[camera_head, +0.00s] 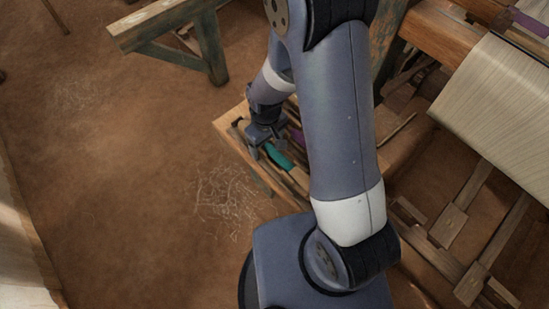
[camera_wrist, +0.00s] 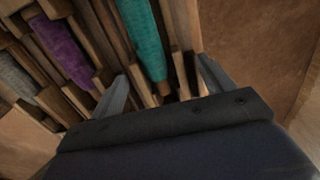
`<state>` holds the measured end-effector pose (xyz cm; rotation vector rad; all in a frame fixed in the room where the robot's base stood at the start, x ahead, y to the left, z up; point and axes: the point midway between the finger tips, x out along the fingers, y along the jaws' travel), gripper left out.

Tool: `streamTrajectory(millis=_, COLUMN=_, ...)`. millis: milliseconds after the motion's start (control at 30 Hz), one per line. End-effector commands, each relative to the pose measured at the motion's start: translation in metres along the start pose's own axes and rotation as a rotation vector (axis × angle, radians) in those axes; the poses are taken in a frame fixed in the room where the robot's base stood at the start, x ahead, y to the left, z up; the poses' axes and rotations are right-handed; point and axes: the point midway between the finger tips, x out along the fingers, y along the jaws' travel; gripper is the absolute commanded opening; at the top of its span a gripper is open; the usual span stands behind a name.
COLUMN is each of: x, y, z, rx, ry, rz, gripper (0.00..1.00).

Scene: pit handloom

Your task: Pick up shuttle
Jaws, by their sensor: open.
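Wooden shuttles wound with coloured yarn lie side by side on a low wooden stand (camera_head: 231,117). One with teal yarn (camera_head: 278,157) is nearest my gripper (camera_head: 263,150); it also shows in the wrist view (camera_wrist: 145,40). One with purple yarn (camera_wrist: 62,48) lies to its left in the wrist view, and one with grey yarn (camera_wrist: 15,75) is farther left. My gripper is open in the wrist view (camera_wrist: 162,92), its fingers spread either side of the teal shuttle's end. I cannot tell how far above it the fingertips are. The task does not say which shuttle is meant.
A wooden bench (camera_head: 155,22) stands at the top left. The loom, with pale cloth (camera_head: 500,90) over its beam, is at the right, and wooden treadles (camera_head: 448,225) lie below it. The brown earth floor (camera_head: 110,150) at left is mostly clear.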

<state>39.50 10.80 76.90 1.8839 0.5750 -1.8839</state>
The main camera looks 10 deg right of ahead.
Motion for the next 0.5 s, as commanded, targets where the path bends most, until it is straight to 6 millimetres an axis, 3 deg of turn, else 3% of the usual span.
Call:
streamTrajectory(millis=267, x=0.0034, y=0.0001, z=0.0, rx=0.0, ry=0.0, rz=0.0, gripper=0.76)
streamTrajectory(millis=500, x=0.0033, y=0.0001, z=0.0001, rx=0.0, ry=0.0, rz=0.0, gripper=0.56)
